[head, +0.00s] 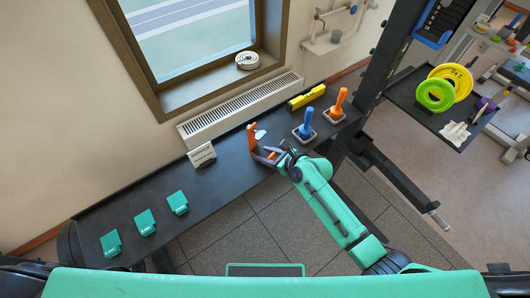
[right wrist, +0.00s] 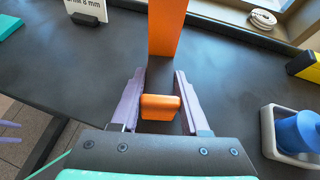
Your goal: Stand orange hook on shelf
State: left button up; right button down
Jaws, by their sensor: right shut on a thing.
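The orange hook (head: 252,138) stands up at the black shelf (head: 108,212) below the window. In the right wrist view its tall flat plate (right wrist: 168,28) rises beyond the fingers, and its short orange prong sits between them. Two purple tips of my left gripper (right wrist: 8,131) seem to show at the left edge of the right wrist view.
A white card (head: 202,155) stands left of the hook, with three green blocks (head: 145,222) further left. Blue (head: 305,125) and orange (head: 338,104) handles in grey trays and a yellow level (head: 307,96) stand to the right. The shelf between card and blocks is bare.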

jog(key=shift+w+f, duration=0.1)
jog(key=shift+f, duration=0.1)
dwell(0.5)
jog(key=shift+c, duration=1.7)
grip_release()
jog(key=shift+s+f, duration=0.15)
jog(key=shift+s, duration=0.05)
jog(key=v, duration=1.4)
jog(key=shift+d+r, duration=0.2)
jog(key=shift+r, duration=0.25)
